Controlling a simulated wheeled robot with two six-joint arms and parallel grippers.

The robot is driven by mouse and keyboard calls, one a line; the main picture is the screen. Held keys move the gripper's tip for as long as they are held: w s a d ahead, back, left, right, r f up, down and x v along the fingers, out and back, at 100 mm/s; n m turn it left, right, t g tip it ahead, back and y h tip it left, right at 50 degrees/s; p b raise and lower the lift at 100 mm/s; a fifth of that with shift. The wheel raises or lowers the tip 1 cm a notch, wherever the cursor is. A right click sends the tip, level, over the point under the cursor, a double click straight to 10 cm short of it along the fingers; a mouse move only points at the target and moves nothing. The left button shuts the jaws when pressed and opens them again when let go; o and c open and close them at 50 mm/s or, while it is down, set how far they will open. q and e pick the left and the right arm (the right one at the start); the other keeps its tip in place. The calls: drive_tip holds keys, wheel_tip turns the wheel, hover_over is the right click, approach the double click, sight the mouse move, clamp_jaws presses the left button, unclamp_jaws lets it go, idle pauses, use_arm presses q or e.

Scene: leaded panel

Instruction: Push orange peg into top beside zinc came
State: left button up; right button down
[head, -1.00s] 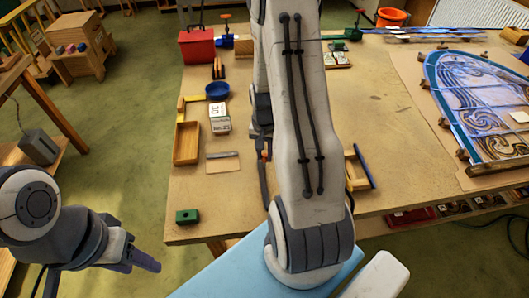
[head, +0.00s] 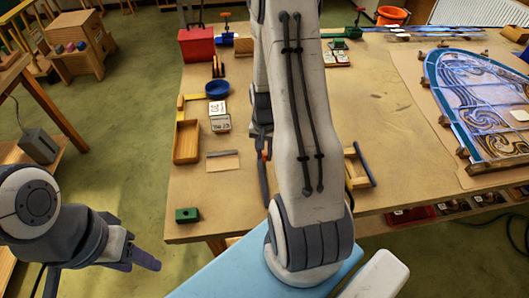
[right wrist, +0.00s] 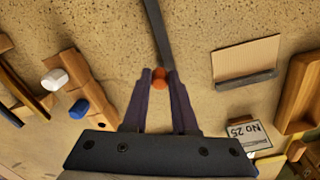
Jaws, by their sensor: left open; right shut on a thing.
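In the right wrist view my right gripper (right wrist: 159,82) is shut on a small orange peg (right wrist: 158,73), which shows between the fingertips. A dark grey strip, seemingly the zinc came (right wrist: 155,32), runs from the fingertips to the top edge. The peg seems to be at its near end; I cannot tell whether they touch. In the head view my right arm hides most of this spot, and only a bit of orange (head: 263,155) shows beside it. My left gripper (head: 148,262) is open and empty at the lower left, off the table.
The table (head: 400,120) holds a wooden tray (head: 187,142), small boxes (head: 219,122), a card with a grey strip (head: 222,161), a green block (head: 187,215) and a blue bowl (head: 217,88). The leaded panel (head: 480,100) lies at the right.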

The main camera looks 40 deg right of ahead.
drive_tip(key=shift+f+b, duration=0.35)
drive_tip(key=shift+f, duration=0.2)
drive_tip(key=c, duration=0.6)
unclamp_jaws()
